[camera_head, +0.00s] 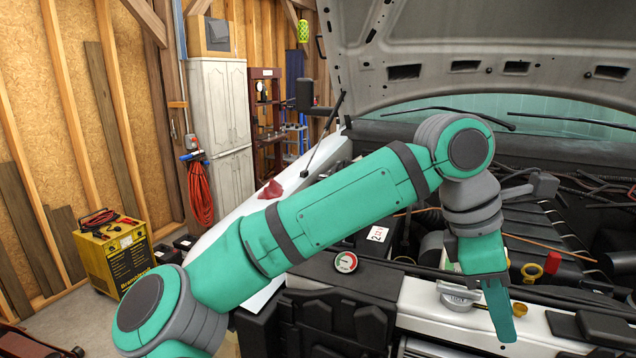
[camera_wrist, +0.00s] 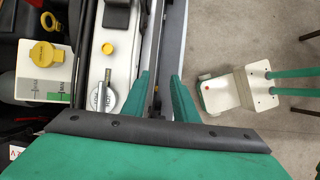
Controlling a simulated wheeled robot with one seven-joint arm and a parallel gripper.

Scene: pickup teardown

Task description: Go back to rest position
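My gripper (camera_head: 499,312) hangs from my green arm over the front edge of the truck's engine bay, pointing down. In the wrist view my gripper (camera_wrist: 160,88) shows two green fingers spread apart, with nothing between them but the dark front edge of the truck below. A grey cap (camera_head: 458,293) sits on the white front panel (camera_head: 425,301), left of the fingers. The grey cap also shows in the wrist view (camera_wrist: 103,98), close to the left finger. Whether the fingers touch anything is not clear, but they look free.
The raised hood (camera_head: 430,50) stands above the engine bay. A yellow cap (camera_head: 521,309), a red part (camera_head: 552,262) and a round gauge (camera_head: 346,262) lie around the bay. A yellow charger (camera_head: 118,258) stands on the floor at left. Bare floor (camera_wrist: 285,40) shows right of the truck's edge.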

